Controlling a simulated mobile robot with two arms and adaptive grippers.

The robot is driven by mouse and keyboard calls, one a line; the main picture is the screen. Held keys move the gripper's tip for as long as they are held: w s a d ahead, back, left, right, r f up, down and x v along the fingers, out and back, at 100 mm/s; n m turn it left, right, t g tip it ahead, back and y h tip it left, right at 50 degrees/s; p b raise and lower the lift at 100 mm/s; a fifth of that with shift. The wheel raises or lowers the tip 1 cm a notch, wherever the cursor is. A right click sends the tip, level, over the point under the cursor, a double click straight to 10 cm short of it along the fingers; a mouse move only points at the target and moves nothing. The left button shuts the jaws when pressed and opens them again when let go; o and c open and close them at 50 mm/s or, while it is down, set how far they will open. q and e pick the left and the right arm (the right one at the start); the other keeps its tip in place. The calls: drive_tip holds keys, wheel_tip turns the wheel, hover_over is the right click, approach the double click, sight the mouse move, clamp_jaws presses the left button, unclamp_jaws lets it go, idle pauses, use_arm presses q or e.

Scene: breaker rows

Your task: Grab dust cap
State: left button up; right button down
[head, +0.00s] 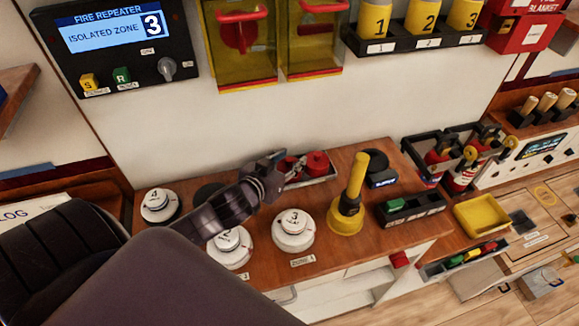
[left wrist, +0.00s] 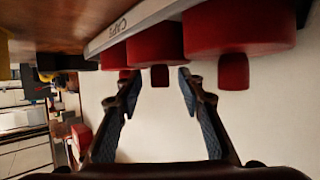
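Red dust caps (head: 317,162) sit in a small tray (head: 322,179) at the back of the wooden counter. In the left wrist view the picture is upside down, and the caps (left wrist: 155,42) show large beside the tray's rim, marked CAPS (left wrist: 120,28). Each has a wide red body and a smaller knob. My left gripper (head: 277,166) is at the left end of the tray, partly covering a cap there. In the left wrist view its fingers (left wrist: 158,78) are apart, with the middle cap's knob appearing between the tips. Contact cannot be told. My right gripper is not in view.
White round detectors (head: 293,229) stand on the counter (head: 345,238) in front of the tray. A yellow tool with a dark collar (head: 350,200) stands to the right, near a dark tray (head: 412,209). The white wall (head: 250,115) rises behind.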

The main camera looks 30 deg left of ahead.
use_arm(q)
clamp_jaws()
